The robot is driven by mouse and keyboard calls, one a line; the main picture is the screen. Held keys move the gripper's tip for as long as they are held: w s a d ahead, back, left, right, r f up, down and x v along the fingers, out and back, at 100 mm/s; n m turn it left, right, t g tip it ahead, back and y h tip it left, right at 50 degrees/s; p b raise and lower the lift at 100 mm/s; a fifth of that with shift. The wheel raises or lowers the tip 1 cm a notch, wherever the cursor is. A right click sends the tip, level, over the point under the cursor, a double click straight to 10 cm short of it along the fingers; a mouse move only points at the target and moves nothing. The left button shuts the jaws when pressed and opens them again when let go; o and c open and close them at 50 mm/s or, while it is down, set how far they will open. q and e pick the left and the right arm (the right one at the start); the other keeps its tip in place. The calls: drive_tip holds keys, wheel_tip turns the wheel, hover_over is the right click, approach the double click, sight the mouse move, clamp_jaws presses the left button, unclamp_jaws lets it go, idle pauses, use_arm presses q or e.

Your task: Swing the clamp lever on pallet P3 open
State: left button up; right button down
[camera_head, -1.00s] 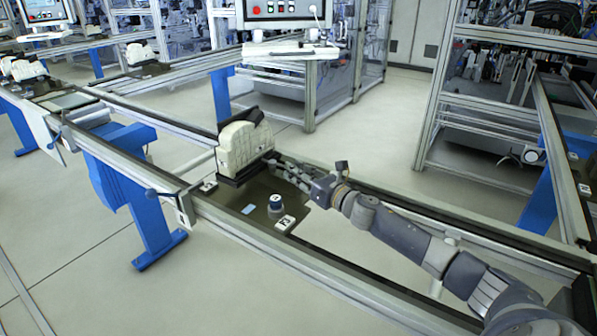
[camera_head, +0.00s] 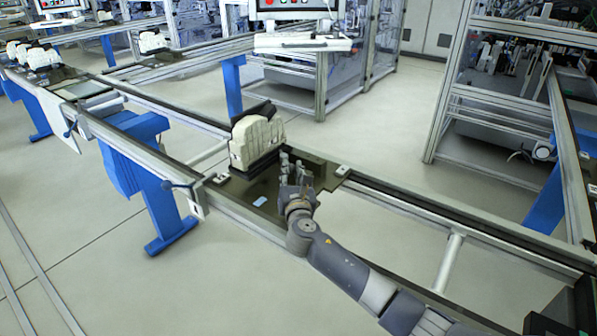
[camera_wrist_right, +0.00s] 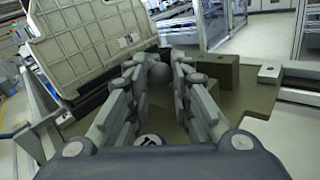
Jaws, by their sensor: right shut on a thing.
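The pallet (camera_head: 240,188), a dark plate on the rail line, carries a cream ribbed part (camera_head: 257,140) standing in a black holder. The part and holder also fill the left of the right wrist view (camera_wrist_right: 92,38). My right gripper (camera_head: 292,165) is over the pallet's right half, pointing away from me. In the wrist view its fingers (camera_wrist_right: 160,84) are closed around a grey rounded knob (camera_wrist_right: 159,74), apparently the clamp lever's end. The rest of the lever is hidden by the fingers. My left gripper is not in view.
The conveyor's front rail (camera_head: 233,212) runs under the pallet, with a blue support leg (camera_head: 160,205) at the left. A dark block (camera_wrist_right: 215,68) sits on the pallet beyond my fingers. The rail stretch to the right is empty.

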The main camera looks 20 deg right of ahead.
drive_tip(key=shift+a+h, duration=0.15)
drive_tip(key=shift+h, duration=0.15)
drive_tip(key=c, duration=1.4)
unclamp_jaws()
drive_tip(key=v, duration=1.2)
drive_tip(key=shift+r, duration=0.1)
